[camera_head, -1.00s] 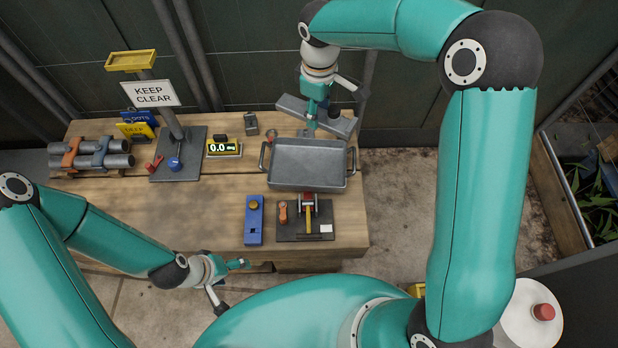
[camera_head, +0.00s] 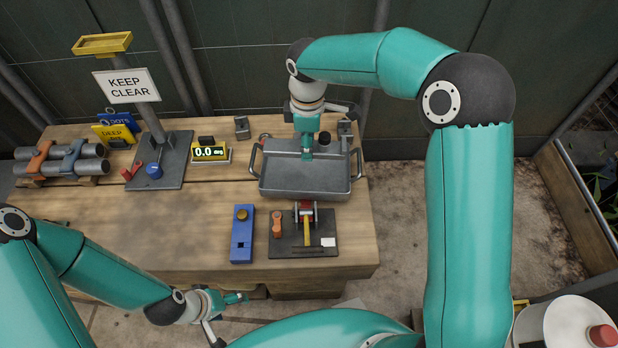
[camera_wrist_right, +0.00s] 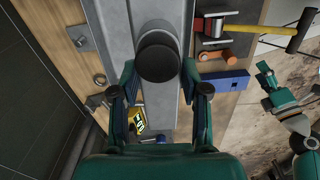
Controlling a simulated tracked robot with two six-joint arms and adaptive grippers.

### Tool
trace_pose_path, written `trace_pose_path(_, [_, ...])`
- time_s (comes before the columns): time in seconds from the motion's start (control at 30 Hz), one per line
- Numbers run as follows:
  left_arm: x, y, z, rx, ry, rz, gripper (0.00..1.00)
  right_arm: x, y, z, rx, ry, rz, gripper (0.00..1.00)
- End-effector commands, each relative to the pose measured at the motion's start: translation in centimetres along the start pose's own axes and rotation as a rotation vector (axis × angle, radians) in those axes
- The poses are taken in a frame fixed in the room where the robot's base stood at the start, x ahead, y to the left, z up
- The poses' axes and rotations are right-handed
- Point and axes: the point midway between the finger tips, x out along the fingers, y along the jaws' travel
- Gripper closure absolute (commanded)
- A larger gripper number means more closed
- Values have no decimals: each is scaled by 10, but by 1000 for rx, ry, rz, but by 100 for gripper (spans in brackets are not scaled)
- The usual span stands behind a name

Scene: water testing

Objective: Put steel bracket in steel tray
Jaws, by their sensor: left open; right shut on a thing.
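The steel tray (camera_head: 305,187) is a grey rectangular pan with side handles at the back right of the wooden table. My right gripper (camera_head: 307,150) is over the back part of the tray, pointing down. It is shut on the steel bracket, a long grey bar (camera_wrist_right: 155,105), which runs lengthwise through the jaws in the right wrist view. In the head view the bracket lies across the tray's width, its grey blending with the tray. I cannot tell whether it touches the tray floor. My left gripper (camera_head: 235,298) is open and empty before the table's front edge.
In front of the tray are a blue tool (camera_head: 242,235) and a dark board (camera_head: 290,248) with a clamp. Small metal pieces (camera_head: 242,127) (camera_head: 345,131), a meter (camera_head: 210,153), a sign stand (camera_head: 157,165) and pipes (camera_head: 65,166) stand around. The left-front tabletop is clear.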

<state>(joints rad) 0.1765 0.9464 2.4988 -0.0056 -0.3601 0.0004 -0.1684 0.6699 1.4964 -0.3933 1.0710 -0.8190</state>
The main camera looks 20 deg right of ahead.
Motion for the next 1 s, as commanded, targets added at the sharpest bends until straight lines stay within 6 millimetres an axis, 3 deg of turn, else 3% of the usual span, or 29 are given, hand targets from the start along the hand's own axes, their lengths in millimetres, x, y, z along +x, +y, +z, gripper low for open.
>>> trace_pose_path(0.03, [8, -3, 0, 0, 0, 0, 25, 19, 0, 1, 1, -2, -2, 100])
trace_pose_path(0.1, [12, -4, 0, 0, 0, 0, 25, 37, 0, 1, 1, -2, -2, 100])
trace_pose_path(0.23, [18, -6, 0, 0, 0, 0, 25, 62, 0, 0, 0, 0, 0, 100])
trace_pose_path(0.57, [23, -8, 0, 0, 0, 0, 25, 86, 0, 0, 1, -1, 1, 100])
trace_pose_path(0.83, [35, -12, 0, 0, 0, 0, 25, 129, 0, 0, 0, -1, 1, 100])
trace_pose_path(1.0, [35, -13, 0, 0, 0, 0, 25, 135, 1, 0, 1, 1, 3, 100])
